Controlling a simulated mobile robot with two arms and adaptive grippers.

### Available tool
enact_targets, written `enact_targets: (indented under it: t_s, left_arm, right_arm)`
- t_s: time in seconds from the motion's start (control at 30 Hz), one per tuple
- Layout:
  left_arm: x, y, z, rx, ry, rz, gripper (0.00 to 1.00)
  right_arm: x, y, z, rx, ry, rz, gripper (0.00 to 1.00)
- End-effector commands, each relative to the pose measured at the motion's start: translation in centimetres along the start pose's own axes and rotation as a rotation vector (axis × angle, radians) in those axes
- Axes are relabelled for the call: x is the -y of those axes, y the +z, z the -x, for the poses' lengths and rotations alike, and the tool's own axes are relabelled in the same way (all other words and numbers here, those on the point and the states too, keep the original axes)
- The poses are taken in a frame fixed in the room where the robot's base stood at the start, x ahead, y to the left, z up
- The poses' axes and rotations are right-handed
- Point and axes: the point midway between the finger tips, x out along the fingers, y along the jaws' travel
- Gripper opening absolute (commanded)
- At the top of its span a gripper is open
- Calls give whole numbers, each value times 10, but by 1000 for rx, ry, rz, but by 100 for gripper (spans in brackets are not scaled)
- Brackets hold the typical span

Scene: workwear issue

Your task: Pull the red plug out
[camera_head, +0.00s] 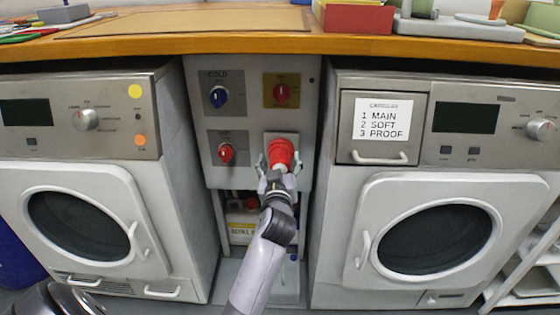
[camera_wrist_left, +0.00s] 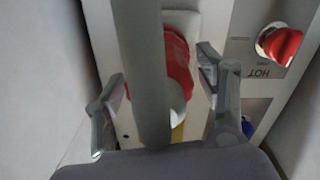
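The red plug (camera_head: 280,152) sits in a pale socket plate (camera_head: 273,140) at the lower right of the grey panel between the two washing machines. My left gripper (camera_head: 277,168) is right in front of it, with one finger on each side. In the left wrist view the red plug (camera_wrist_left: 178,62) shows between the two spread fingers (camera_wrist_left: 160,68), partly hidden by a thick grey bar. Gaps show between the fingers and the plug, so the gripper looks open around it. I cannot tell whether either finger touches it. My right gripper is not in view.
The panel also has a blue COLD knob (camera_head: 218,96), a red knob on yellow (camera_head: 281,93) and a red HOT knob (camera_wrist_left: 281,44). Washing machines (camera_head: 80,180) (camera_head: 430,190) flank the panel closely. A wooden counter (camera_head: 200,43) runs above.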

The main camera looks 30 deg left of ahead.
Motion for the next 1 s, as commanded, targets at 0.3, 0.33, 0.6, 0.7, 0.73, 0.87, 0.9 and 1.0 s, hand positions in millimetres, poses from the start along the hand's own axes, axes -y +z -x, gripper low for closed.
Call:
enact_targets:
  t_s: [0.3,0.33,0.6,0.7,0.73,0.87,0.9,1.0]
  left_arm:
    - [0,0,0,0,0,0,46]
    - [0,0,0,0,0,0,44]
    - [0,0,0,0,0,0,26]
    - [0,0,0,0,0,0,19]
    - [0,0,0,0,0,0,17]
    - [0,0,0,0,0,0,8]
    - [0,0,0,0,0,0,6]
    - [0,0,0,0,0,0,0]
  right_arm:
    - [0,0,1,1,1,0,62]
    - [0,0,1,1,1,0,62]
    - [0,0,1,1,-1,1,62]
    - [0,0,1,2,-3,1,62]
    - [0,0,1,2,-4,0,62]
    - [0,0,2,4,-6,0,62]
    - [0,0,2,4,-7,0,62]
    - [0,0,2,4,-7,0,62]
